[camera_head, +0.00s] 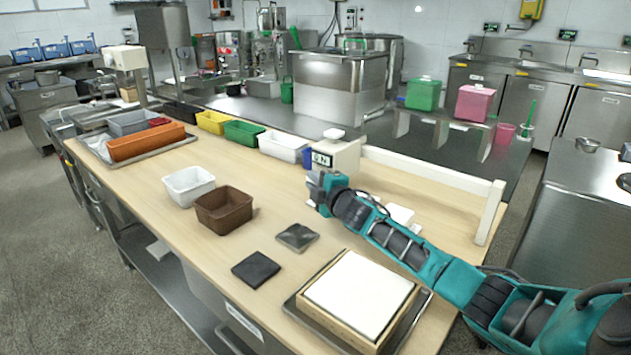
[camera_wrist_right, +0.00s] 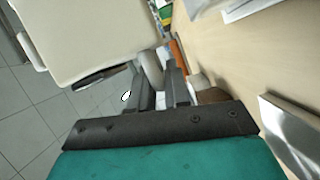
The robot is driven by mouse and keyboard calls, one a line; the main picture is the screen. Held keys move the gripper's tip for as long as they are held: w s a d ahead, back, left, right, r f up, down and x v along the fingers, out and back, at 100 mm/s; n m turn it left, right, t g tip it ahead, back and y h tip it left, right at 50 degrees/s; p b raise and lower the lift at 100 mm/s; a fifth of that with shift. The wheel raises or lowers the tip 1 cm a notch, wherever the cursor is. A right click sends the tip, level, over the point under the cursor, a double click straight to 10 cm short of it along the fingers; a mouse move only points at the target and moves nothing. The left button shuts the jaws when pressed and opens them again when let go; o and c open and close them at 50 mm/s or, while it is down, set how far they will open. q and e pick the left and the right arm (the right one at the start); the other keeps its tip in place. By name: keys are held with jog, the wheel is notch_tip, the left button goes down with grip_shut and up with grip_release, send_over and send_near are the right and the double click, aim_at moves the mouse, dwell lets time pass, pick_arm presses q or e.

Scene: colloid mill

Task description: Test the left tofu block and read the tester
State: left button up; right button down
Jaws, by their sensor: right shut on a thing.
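The tester is a cream box (camera_head: 345,165) with a small display (camera_head: 322,159) on its front; an N shows there, but the figure is too small to read surely. A small white piece sits on its top. My right gripper (camera_head: 322,190) is low beside its front, and in the right wrist view its fingers (camera_wrist_right: 165,90) are closed around a short grey piece (camera_wrist_right: 152,68) next to a large cream body. A broad white tofu-like slab (camera_head: 360,295) lies in a wooden frame at the front. A small white block (camera_head: 400,214) is partly hidden behind my right arm. My left gripper is out of view.
A dark square plate (camera_head: 256,270) and a grey metal plate (camera_head: 297,237) lie on the wooden table. White (camera_head: 188,185) and brown (camera_head: 224,210) bins stand left of them. A cream rail (camera_head: 430,172) runs behind my right arm.

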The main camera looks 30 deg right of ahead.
jog(key=shift+a, duration=0.1)
jog(key=c, duration=1.5)
grip_release()
jog(key=o, duration=0.3)
jog(key=shift+w+f, duration=0.15)
jog(key=shift+w, duration=0.1)
jog(key=s+a+r+p, duration=0.1)
jog(key=s, duration=1.1)
jog(key=shift+s+a+r+p, duration=0.2)
jog(key=shift+s+p, duration=0.1)
jog(key=shift+s, duration=0.1)
jog(key=shift+s+f, duration=0.1)
